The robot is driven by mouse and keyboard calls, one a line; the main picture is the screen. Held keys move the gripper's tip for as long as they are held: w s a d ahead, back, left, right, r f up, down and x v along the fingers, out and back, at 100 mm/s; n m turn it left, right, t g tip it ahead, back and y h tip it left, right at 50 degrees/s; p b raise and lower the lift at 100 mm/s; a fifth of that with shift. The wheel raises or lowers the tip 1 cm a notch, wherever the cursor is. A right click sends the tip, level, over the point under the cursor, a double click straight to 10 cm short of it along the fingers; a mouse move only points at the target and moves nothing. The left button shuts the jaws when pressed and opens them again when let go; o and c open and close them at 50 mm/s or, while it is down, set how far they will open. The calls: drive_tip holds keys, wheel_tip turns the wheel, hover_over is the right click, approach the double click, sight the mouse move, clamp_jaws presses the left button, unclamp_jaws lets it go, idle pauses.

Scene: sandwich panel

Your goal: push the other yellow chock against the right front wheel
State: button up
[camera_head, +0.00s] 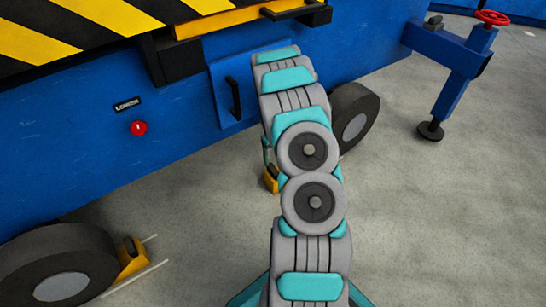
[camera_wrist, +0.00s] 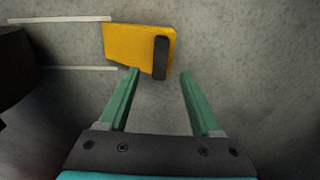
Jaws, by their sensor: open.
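A yellow chock (camera_head: 271,181) shows on the floor in the head view, mostly hidden behind my arm. To its right is the right wheel (camera_head: 356,118), partly covered by my arm. In the wrist view a yellow chock (camera_wrist: 135,47) with a black bar lies just beyond my gripper (camera_wrist: 159,73). My gripper is open and empty, its left fingertip close to the chock's near edge; I cannot tell whether they touch. A dark wheel (camera_wrist: 12,62) shows at the left edge there, apart from the chock. Another yellow chock (camera_head: 131,258) sits beside the left wheel (camera_head: 65,272).
White floor lines (camera_wrist: 65,19) run from the chock towards the wheel. The blue machine body (camera_head: 150,150) stands above the wheels, with a red button (camera_head: 138,128). A blue outrigger (camera_head: 458,70) with a black foot stands at right. Floor at lower right is clear.

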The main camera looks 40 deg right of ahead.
drive_tip(key=shift+f, duration=0.1)
drive_tip(key=shift+f, duration=3.8)
clamp_jaws()
